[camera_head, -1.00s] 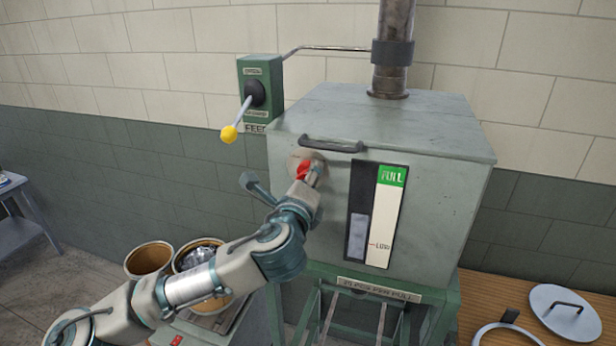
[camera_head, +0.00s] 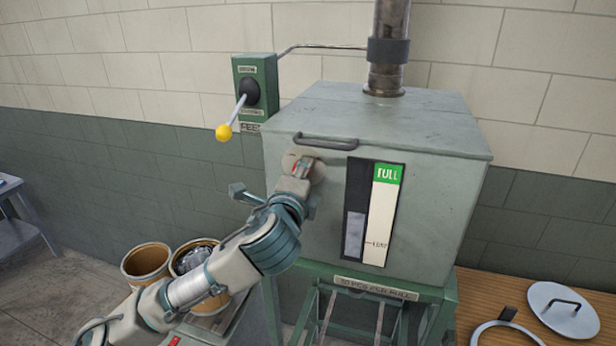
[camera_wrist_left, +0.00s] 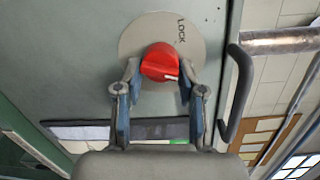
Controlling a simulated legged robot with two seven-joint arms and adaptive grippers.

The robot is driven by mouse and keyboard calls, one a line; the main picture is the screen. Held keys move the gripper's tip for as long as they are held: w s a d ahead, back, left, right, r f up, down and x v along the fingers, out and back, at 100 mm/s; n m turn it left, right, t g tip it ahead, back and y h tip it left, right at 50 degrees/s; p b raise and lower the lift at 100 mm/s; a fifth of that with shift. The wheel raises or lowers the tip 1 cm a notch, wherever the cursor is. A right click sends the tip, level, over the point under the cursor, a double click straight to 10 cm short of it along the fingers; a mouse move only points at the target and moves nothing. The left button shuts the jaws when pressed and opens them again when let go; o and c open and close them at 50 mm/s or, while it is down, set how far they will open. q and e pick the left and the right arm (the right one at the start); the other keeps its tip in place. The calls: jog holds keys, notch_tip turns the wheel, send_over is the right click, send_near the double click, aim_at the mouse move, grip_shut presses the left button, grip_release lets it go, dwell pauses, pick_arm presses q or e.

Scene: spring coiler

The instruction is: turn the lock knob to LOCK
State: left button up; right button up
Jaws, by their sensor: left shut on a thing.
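The red lock knob (camera_wrist_left: 160,61) sits on a pale round plate (camera_wrist_left: 137,38) with the word LOCK on it, on the front of the grey machine box. A short white mark shows on the knob's edge, on the side away from the LOCK word. My left gripper (camera_wrist_left: 158,74) is shut on the knob, one finger on each side. In the head view my left gripper (camera_head: 300,168) reaches the plate from below left and hides most of the knob. My right gripper is not in view.
A dark handle (camera_head: 327,141) lies just above the knob, and a level gauge (camera_head: 370,212) is to its right. A green feed box (camera_head: 255,90) with a yellow-tipped lever is at upper left. Open drums (camera_head: 147,262) stand below left. A lid (camera_head: 563,312) lies on the wooden table.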

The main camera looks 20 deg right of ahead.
pick_arm(q)
jog(key=n, duration=0.6)
jog(key=shift+w+a+g, duration=0.15)
jog(key=shift+g, duration=0.25)
jog(key=shift+a+n+g+h, duration=0.1)
jog(key=shift+n+g+h, duration=0.15)
jog(key=shift+n, duration=1.25)
jog(key=shift+a+n+g+h, duration=0.1)
jog(key=shift+n+g+h, duration=0.15)
jog(key=shift+n, duration=1.25)
jog(key=shift+f, duration=0.1)
jog(key=o, duration=1)
jog(key=shift+c, duration=0.2)
jog(key=shift+o, duration=0.8)
jog(key=shift+a, duration=0.1)
jog(key=shift+r, duration=0.2)
